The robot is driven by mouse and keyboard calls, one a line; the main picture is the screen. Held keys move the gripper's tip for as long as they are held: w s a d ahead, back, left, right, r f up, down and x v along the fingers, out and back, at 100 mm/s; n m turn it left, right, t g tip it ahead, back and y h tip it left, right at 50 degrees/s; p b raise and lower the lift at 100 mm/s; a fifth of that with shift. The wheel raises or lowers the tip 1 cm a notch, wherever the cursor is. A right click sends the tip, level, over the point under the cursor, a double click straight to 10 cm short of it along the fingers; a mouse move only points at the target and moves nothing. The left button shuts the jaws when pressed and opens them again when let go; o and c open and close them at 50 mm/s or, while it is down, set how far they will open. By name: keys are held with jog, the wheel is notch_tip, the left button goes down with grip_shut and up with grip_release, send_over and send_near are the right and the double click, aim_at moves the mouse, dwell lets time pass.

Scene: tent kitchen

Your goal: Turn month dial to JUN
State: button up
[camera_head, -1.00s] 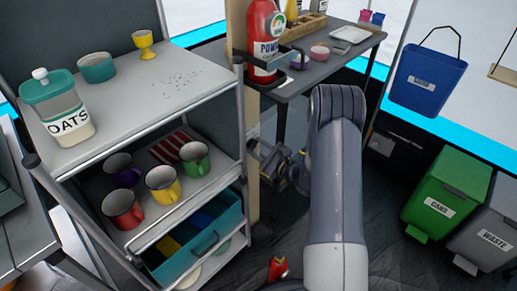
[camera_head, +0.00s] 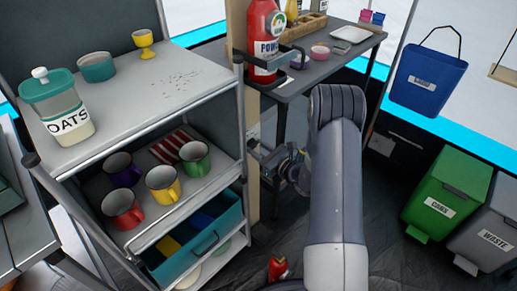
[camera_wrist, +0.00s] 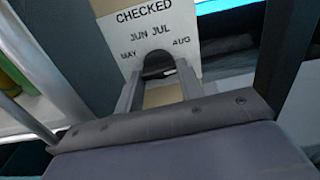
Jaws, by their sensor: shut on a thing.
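In the wrist view a pale inspection panel (camera_wrist: 155,20) reads CHECKED, with MAY, JUN, JUL and AUG in an arc below. The dark, round-topped month dial (camera_wrist: 157,62) sits under JUN and JUL. My gripper (camera_wrist: 158,78) is shut on the dial, one finger on each side. A small light mark shows low on the dial near its right side; I cannot tell whether it is the pointer. In the head view my gripper (camera_head: 266,158) is at the wooden post (camera_head: 253,185), partly hidden by my arm. The dial cannot be made out there.
A grey shelf cart (camera_head: 165,95) with mugs and an oats jar stands left of the post. A red extinguisher (camera_head: 264,40) hangs above my gripper. A grey table (camera_head: 340,58) stands behind. Green (camera_head: 448,195) and grey bins are at the right.

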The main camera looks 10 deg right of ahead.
jog(key=shift+m, duration=1.1)
jog(key=o, duration=1)
jog(key=p+v, duration=0.1)
jog(key=v, duration=0.9)
jog(key=shift+s+d, duration=0.2)
jog(key=shift+s, duration=0.15)
